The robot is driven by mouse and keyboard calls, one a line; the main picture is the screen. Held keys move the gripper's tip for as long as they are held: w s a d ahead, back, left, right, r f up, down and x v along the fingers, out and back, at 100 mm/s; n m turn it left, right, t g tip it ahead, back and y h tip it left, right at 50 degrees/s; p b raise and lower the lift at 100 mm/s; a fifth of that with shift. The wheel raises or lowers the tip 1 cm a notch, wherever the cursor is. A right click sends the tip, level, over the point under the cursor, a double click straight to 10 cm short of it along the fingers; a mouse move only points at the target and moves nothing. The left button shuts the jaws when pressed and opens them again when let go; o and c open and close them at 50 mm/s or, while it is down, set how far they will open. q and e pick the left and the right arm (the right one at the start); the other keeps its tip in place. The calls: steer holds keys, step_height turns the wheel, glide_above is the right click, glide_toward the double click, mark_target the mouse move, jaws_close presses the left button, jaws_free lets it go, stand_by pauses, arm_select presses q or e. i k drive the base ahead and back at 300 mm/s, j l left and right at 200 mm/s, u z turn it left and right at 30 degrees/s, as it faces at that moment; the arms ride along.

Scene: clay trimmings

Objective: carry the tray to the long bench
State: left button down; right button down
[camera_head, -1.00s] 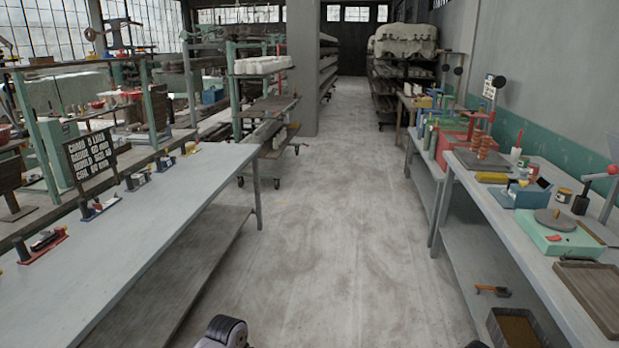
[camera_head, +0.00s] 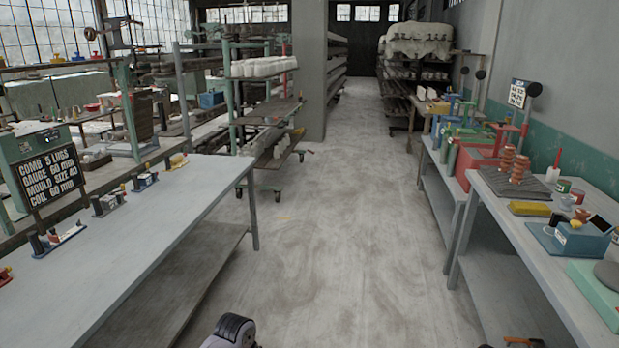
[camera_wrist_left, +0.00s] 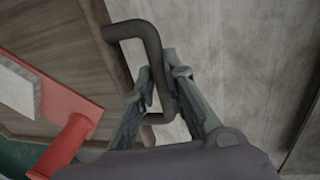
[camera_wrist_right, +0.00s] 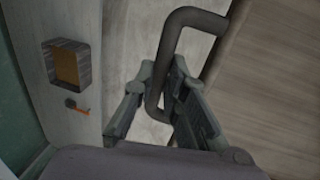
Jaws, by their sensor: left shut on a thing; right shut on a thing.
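The tray is a brown wooden board with dark bent handles. Part of it fills the upper left of the left wrist view (camera_wrist_left: 62,32) and the upper right of the right wrist view (camera_wrist_right: 278,70). My left gripper (camera_wrist_left: 160,85) is shut on one dark handle (camera_wrist_left: 151,42). My right gripper (camera_wrist_right: 160,85) is shut on the other handle (camera_wrist_right: 170,45). A red piece with a pale block (camera_wrist_left: 65,120) shows over the tray in the left wrist view. A long grey bench (camera_head: 165,235) stands at left.
Grey benches line the right, the nearer one (camera_head: 520,235) carrying a blue box (camera_head: 572,238) and clay stacks. A wheeled rack (camera_head: 268,140) stands beyond the left bench, by a grey pillar (camera_head: 318,70). The aisle floor (camera_head: 335,230) between is clear.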

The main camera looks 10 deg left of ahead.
mark_target(31, 324)
steer(key=i, duration=1.1)
steer(key=i+l+u, duration=0.15)
steer(key=i+u, duration=0.25)
steer(key=i, duration=0.3)
steer(key=u, duration=2.4)
steer(key=i+u, duration=0.25)
steer(key=i, duration=1.25)
